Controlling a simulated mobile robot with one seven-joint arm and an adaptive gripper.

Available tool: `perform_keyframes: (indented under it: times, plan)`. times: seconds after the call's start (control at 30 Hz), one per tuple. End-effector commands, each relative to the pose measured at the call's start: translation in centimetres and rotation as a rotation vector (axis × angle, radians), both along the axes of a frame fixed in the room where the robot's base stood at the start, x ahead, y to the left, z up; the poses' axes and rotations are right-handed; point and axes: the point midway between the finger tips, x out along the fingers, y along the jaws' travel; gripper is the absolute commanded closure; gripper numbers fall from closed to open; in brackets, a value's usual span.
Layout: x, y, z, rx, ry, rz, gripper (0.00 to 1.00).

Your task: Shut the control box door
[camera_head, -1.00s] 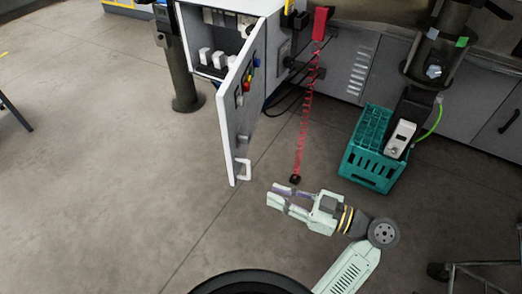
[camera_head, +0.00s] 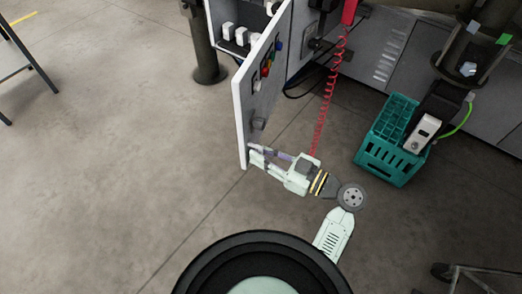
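The control box door (camera_head: 246,118) is a white-edged grey panel with coloured buttons, standing swung open from the control box (camera_head: 233,52). The box's inside with white components shows to the left of the door. My gripper (camera_head: 254,155) is at the door's lower free end, where the white handle is. Its two fingers look spread with a gap between them. The handle blends with the pale fingertips, so I cannot tell whether it lies between them or whether they touch it.
A teal crate (camera_head: 378,166) stands on the floor to the right, beside a machine column. A red coiled cable (camera_head: 325,110) hangs down just behind my gripper. A dark post (camera_head: 203,50) stands left of the box. The floor left of the door is clear.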

Motion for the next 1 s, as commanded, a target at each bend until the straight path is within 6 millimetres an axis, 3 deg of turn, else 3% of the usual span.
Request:
perform_keyframes:
  times: [0.37,0.63,1.0]
  plan:
    - [0.35,0.63,-0.08,-0.001,0.0,0.0,0.82]
    - [0.34,0.61,-0.06,-0.001,0.0,0.0,0.99]
    - [0.35,0.59,-0.04,-0.001,0.0,-0.001,1.0]
